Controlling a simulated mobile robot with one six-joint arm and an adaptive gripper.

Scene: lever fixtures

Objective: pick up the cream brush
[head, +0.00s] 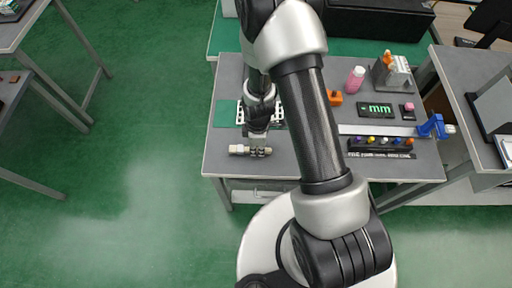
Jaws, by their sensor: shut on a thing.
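The cream brush (237,150) lies sideways near the front left part of the grey table (222,120). Its left end shows, with a small piece at the right. My gripper (258,148) points down at the brush, shut on it, and its fingers hide the middle of the brush. Whether the brush touches the tabletop cannot be told from this view.
A green mat and a white perforated rack lie just behind my gripper. To the right are a dark rack with coloured knobs (380,147), a blue clamp (432,126), a pink bottle (355,79) and an orange piece (335,97). My arm hides the table's middle.

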